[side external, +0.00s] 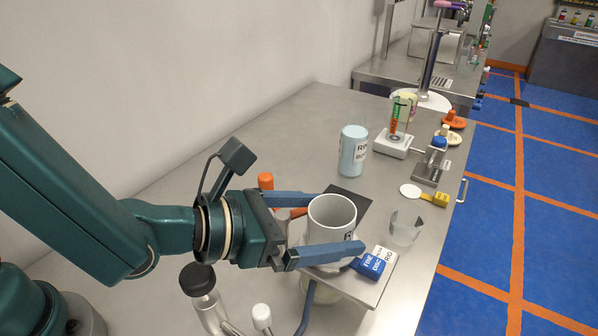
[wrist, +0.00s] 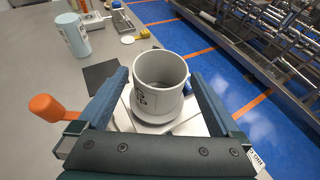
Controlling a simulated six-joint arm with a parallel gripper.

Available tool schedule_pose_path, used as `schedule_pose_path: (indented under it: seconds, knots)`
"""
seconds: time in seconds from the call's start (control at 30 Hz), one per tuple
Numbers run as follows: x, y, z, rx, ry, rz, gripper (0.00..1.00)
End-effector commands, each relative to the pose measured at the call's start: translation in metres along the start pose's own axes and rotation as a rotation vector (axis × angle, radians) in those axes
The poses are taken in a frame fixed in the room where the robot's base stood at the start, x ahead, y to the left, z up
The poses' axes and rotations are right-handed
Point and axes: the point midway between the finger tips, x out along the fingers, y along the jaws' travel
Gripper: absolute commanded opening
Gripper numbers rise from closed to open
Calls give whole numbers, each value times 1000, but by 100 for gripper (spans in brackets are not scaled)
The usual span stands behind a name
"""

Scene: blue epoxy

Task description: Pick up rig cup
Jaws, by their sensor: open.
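The rig cup (side external: 331,219) is a white, open-topped cylinder with dark lettering. It stands upright on a light square plate (side external: 372,292) near the table's front. In the wrist view the cup (wrist: 158,100) sits between the two fingers, and its inside looks empty. My gripper (side external: 345,222) is open, with one blue finger on each side of the cup. In the wrist view my gripper (wrist: 165,95) shows gaps beside the cup; whether either finger touches it I cannot tell. The near finger hides the cup's lower part in the side view.
An orange-topped handle (side external: 266,181) is behind my gripper. A dark square (side external: 348,201) lies behind the cup.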

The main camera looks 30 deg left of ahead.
Motion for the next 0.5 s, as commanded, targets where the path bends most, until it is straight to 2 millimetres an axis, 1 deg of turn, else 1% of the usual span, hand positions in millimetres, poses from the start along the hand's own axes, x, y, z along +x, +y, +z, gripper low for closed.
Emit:
schedule_pose_path:
  seconds: [0.1,0.3,0.5]
  knots:
    - [14,1,0,-1,1,3,100]
    - [35,1,0,-2,-1,3,100]
    - [44,1,0,-1,-1,2,100]
